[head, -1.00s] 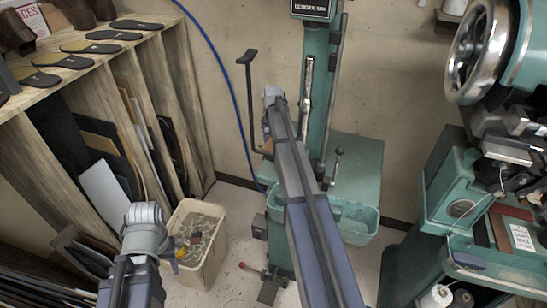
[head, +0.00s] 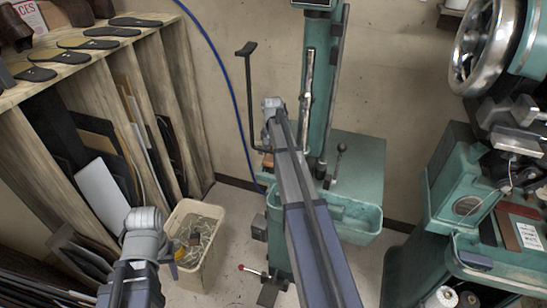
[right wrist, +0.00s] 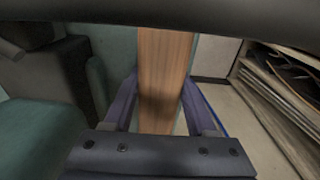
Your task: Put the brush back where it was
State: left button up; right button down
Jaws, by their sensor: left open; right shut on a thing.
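The brush shows as a long brown wooden piece (right wrist: 165,60) in the right wrist view, upright in the picture between my right gripper's fingers. My right gripper (right wrist: 163,88) is shut on it. In the head view my right arm reaches forward to the green column machine and hides most of its gripper; a small wood-coloured piece (head: 267,161) shows just left of the arm. The brush's bristles are not seen. My left gripper (head: 173,264) is open at the lower left, over or in front of the beige bin (head: 212,262).
The green machine (head: 357,180) has an open tray (head: 350,222) at its front and a black bent rod (head: 249,100) on its left. A wooden rack (head: 120,90) with soles stands left. A green stitching machine (head: 450,185) with a handwheel stands right.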

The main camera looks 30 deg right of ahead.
jog(key=shift+f, duration=0.1)
jog(key=shift+f, duration=0.15)
jog(key=shift+c, duration=1)
grip_release()
notch_tip(320, 180, up, 12)
jog(key=p, duration=1.2)
jog(key=shift+s+a+r, duration=0.2)
jog(key=shift+a+r, duration=0.05)
